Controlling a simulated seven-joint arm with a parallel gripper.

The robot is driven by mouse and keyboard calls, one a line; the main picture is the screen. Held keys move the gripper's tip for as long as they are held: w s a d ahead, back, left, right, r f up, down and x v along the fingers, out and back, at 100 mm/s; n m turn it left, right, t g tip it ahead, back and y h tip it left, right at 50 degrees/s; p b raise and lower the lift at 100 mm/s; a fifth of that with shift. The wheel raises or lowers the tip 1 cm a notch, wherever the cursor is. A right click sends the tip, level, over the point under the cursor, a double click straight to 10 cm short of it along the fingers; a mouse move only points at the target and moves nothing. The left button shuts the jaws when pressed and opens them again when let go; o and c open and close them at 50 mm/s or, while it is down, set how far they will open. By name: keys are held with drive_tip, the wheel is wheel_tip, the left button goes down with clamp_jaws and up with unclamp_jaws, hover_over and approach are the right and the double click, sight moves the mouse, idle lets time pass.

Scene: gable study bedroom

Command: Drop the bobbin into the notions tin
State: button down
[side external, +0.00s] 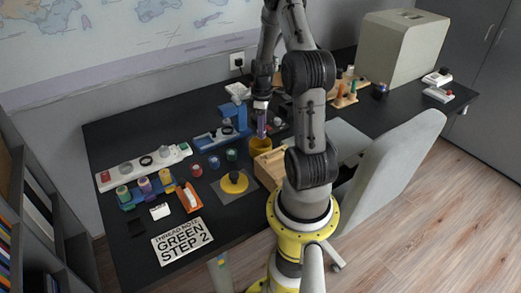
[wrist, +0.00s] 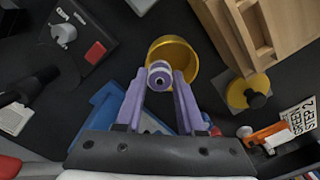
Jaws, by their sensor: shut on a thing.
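My gripper (wrist: 159,80) has purple fingers, shut on a pale lavender bobbin (wrist: 159,74) between their tips. The notions tin (wrist: 183,54) is round, yellow and open at the top. In the wrist view the bobbin overlaps the near-left part of its opening. In the side view my gripper (side external: 262,133) points down just above the tin (side external: 261,148), which stands on the dark desk. The bobbin is too small to make out there. The part of the tin behind the bobbin and fingers is hidden.
A wooden box (side external: 270,168) stands close beside the tin. A blue device (side external: 228,130) stands to its left. A yellow disc with a black knob (side external: 234,182), several spools and a "GREEN STEP 2" card (side external: 182,241) lie further left and forward. A chair (side external: 398,165) is at the right.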

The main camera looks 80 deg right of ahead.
drive_tip(key=shift+f, duration=0.85)
drive_tip(key=shift+c, duration=2.2)
unclamp_jaws()
wheel_tip(320, 180, up, 14)
